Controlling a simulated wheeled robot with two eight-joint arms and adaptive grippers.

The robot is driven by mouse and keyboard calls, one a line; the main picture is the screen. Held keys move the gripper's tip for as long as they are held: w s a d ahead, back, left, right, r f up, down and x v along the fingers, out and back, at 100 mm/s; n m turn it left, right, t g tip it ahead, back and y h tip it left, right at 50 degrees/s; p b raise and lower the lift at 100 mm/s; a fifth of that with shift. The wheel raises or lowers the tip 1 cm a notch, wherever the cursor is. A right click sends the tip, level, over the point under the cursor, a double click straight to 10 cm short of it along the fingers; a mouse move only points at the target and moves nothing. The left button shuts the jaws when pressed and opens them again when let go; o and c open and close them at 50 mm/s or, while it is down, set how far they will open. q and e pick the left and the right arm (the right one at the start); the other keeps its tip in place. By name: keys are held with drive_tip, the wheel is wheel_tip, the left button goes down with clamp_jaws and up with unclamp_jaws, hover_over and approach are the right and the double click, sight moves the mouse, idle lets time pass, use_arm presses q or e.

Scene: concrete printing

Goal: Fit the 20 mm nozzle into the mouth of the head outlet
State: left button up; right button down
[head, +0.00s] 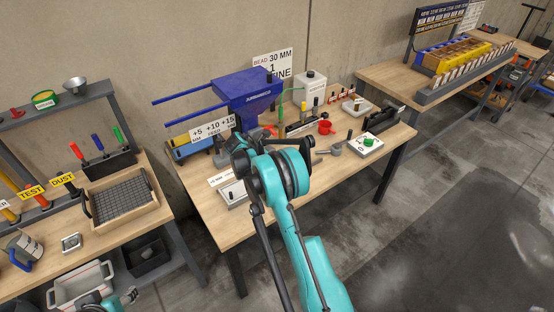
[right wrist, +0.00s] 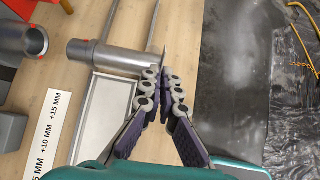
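In the right wrist view a grey metal tube with a flanged left end and a red mark, which I take for the 20 mm nozzle (right wrist: 108,57), lies crosswise in the picture. Its right end meets the tips of my right gripper (right wrist: 164,88), whose fingers are nearly together on a thin edge there. Left of the nozzle, apart from it, is a darker grey round mouth with a red mark, apparently the head outlet (right wrist: 34,42). In the head view the blue print head (head: 245,92) stands on the middle table; my right arm hides the nozzle and outlet. My left gripper (head: 129,296) is small at the bottom left.
A label strip (right wrist: 48,135) and a pale framed tray (right wrist: 103,112) lie below the nozzle. The left bench has a wooden crate (head: 150,215). Open floor lies right.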

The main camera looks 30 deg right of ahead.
idle(0.3)
drive_tip(key=shift+f+b, duration=0.1)
drive_tip(key=shift+b, duration=0.3)
drive_tip(key=shift+w+a, duration=0.1)
drive_tip(key=shift+w, duration=1.85)
drive_tip(key=shift+b, duration=0.4)
drive_tip(key=w, duration=0.3)
drive_tip(key=shift+w+a, duration=0.1)
drive_tip(key=shift+w, duration=0.1)
drive_tip(key=shift+b, duration=0.35)
